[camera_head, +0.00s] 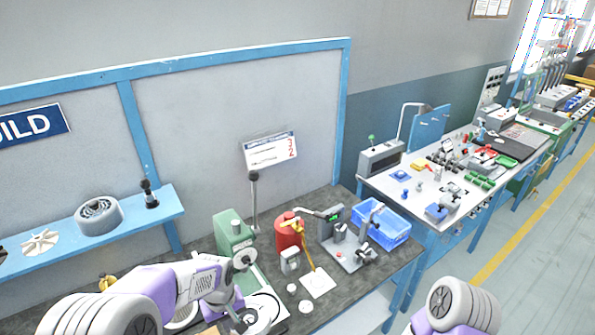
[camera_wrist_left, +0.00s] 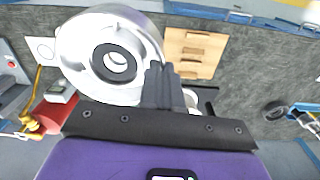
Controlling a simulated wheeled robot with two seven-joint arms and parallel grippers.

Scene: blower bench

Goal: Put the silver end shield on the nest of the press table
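The silver end shield (camera_wrist_left: 85,40) is a round metal part with a dark-ringed central bore, large and close in the left wrist view. My left gripper (camera_wrist_left: 164,82) has its dark fingers close together at the shield's rim, apparently pinching it. In the head view my left gripper (camera_head: 243,316) is at the bottom edge, with the shield (camera_head: 268,308) beside it, in front of the green press (camera_head: 235,238). The nest of the press table cannot be made out; the arm and shield cover that area. My right gripper is out of view; only part of that arm shows.
A red canister (camera_head: 289,232), a white sheet (camera_head: 318,285), a grey fixture (camera_head: 350,250) and a blue crate (camera_head: 385,226) stand right of the press. A slotted wooden block (camera_wrist_left: 195,52) lies beside the shield. A blue shelf (camera_head: 130,218) runs along the back.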

